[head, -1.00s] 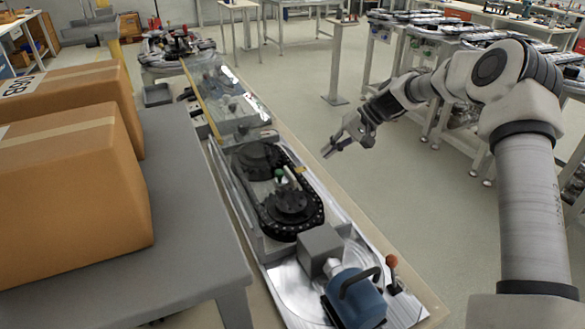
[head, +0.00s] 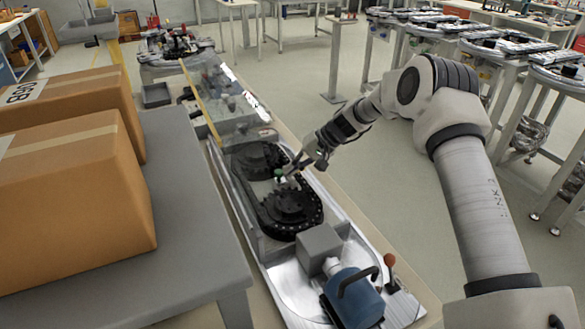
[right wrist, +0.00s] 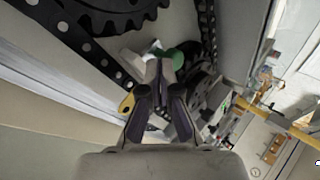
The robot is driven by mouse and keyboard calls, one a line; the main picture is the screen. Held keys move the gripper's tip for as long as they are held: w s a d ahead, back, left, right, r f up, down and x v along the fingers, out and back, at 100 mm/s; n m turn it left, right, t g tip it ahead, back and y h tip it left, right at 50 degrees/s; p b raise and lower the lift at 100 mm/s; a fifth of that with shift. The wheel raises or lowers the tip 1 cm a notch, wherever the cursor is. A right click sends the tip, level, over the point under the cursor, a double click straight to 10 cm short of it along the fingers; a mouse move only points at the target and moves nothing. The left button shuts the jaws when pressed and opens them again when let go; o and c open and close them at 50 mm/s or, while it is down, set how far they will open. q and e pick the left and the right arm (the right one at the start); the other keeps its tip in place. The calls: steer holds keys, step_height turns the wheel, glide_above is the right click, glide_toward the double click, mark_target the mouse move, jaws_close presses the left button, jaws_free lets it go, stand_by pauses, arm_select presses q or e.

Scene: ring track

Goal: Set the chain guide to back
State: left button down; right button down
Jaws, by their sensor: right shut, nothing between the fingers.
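The chain guide seems to be the small part with a green knob (head: 279,174) inside the loop of black chain (head: 318,212), between two dark sprockets. My right gripper (head: 288,177) is over the chain, right beside the green knob. In the right wrist view my shut, empty fingers (right wrist: 162,72) point at the green knob (right wrist: 172,58) and a pale piece beside it (right wrist: 146,52). I cannot tell whether the fingertips touch them. A yellow piece (right wrist: 126,103) shows left of the fingers. The guide's exact setting is partly hidden by the gripper. My left gripper is not in view.
A grey box (head: 320,243), a blue motor (head: 354,298) and an orange-knobbed lever (head: 389,262) stand at the near end of the bench. A clear cover (head: 225,100) stands over the far part. Cardboard boxes (head: 75,190) sit on a grey table at left.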

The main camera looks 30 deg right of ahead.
steer(key=shift+a+f+b, duration=0.15)
steer(key=shift+a+b, duration=0.6)
steer(key=shift+a, duration=0.35)
steer(key=shift+d, duration=0.1)
steer(key=v, duration=1.2)
steer(key=shift+r, duration=0.25)
